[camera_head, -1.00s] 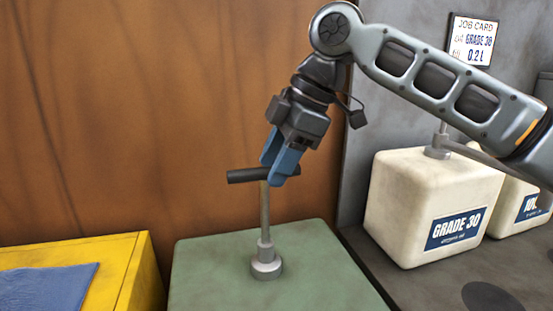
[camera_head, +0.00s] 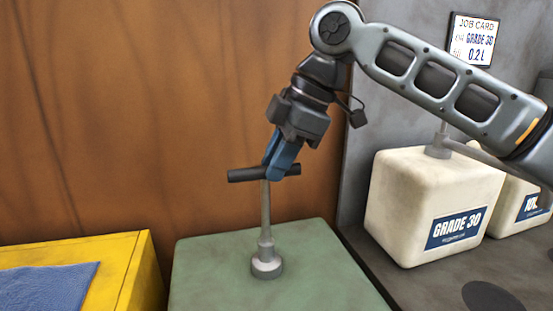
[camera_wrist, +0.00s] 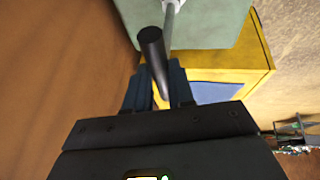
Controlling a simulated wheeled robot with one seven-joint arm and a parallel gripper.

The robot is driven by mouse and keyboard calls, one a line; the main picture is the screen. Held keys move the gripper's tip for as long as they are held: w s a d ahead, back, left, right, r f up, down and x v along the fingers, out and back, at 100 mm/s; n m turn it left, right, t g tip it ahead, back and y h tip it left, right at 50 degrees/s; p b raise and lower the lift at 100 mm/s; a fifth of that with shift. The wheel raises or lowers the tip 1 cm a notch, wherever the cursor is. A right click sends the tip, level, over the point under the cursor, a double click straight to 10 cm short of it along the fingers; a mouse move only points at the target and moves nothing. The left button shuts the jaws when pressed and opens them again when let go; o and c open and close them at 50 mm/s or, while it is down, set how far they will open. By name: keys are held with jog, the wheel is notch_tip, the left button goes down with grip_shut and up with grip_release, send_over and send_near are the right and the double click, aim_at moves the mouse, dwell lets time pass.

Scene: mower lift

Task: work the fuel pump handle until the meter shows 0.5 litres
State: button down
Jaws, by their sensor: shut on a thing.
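The pump handle is a dark horizontal bar (camera_head: 245,174) on top of a thin grey rod (camera_head: 265,215). The rod rises from a round collar on the green pump box (camera_head: 215,285). My gripper (camera_head: 279,172) has its blue fingers shut on the bar, right of the bar's middle. The bar (camera_wrist: 153,50) also shows between the fingers (camera_wrist: 158,90) in the wrist view, with the rod beyond it. No meter reading is visible in these frames.
A yellow box (camera_head: 130,260) with a blue cloth (camera_head: 45,288) stands at left. White cans labelled GRADE 30 (camera_head: 400,205) and 10... (camera_head: 505,205) stand at right on a dark surface. A job card (camera_head: 474,40) reads GRADE 30, 0.2 L. A brown wall is close behind.

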notch_tip(320, 180, down, 10)
jog(key=b, duration=0.1)
jog(key=shift+f+b, duration=0.25)
jog(key=shift+b, duration=0.1)
jog(key=c, duration=1.2)
grip_release()
jog(key=shift+f, duration=0.1)
jog(key=shift+o, duration=1.2)
jog(key=v, duration=0.8)
